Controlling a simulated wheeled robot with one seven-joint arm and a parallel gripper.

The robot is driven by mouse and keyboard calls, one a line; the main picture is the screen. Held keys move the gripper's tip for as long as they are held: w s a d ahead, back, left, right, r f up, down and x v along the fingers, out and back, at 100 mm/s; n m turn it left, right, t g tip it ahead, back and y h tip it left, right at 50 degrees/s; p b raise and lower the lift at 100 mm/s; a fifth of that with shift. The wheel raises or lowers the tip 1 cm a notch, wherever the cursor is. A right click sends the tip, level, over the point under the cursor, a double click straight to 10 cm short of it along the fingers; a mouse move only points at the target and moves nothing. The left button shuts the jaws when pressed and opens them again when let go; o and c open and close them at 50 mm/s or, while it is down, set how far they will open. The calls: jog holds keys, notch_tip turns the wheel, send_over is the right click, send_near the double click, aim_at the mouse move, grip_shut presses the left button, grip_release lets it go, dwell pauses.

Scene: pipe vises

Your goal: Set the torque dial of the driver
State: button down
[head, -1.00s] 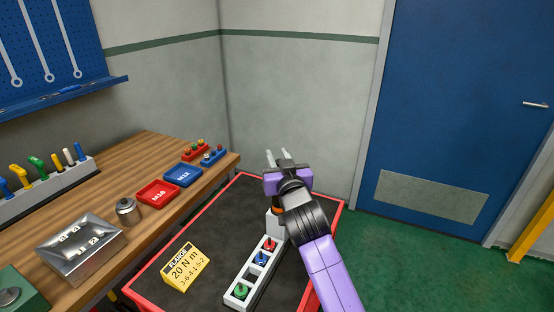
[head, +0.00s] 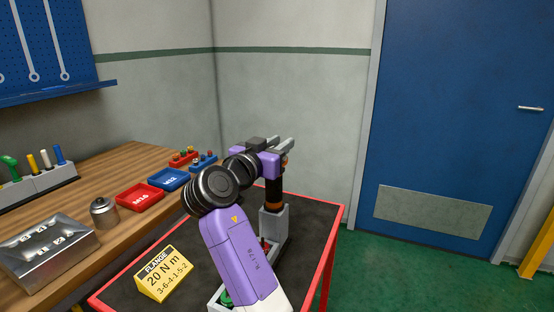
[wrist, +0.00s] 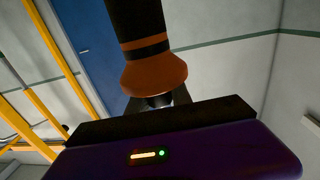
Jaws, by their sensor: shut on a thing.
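The driver (head: 274,190) stands upright, with a black body and an orange band low down, its lower end in a grey holder (head: 273,222) on the cart. My gripper (head: 284,144) is at its top end and is shut on it. In the wrist view the driver's black body (wrist: 138,20) ends in a flared orange collar (wrist: 154,70). A small dark, shiny neck beyond the collar sits between my fingers (wrist: 160,101). No dial scale or number is readable. A yellow sign (head: 164,273) on the cart reads "FLANGE 20 N m 3-6-4-1-5-2".
My arm partly hides a grey rack with a green piece (head: 227,298). The wooden bench (head: 100,170) carries red (head: 141,198) and blue (head: 171,180) trays, a metal can (head: 104,212) and a metal box (head: 50,245).

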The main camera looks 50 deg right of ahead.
jog(key=shift+s+f+m+g+h+b, duration=0.15)
jog(key=shift+m+g+b, duration=0.3)
jog(key=shift+g, duration=0.3)
jog(key=shift+s+m+g+h+b, duration=0.15)
jog(key=shift+m+g+b, duration=0.3)
jog(key=shift+g, duration=0.3)
jog(key=c, duration=1.1)
grip_release()
jog(key=shift+d, duration=0.1)
jog(key=shift+c, duration=0.2)
jog(key=a, duration=0.7)
jog(key=shift+s+a, duration=0.25)
jog(key=shift+a, duration=0.15)
jog(key=shift+a, duration=0.1)
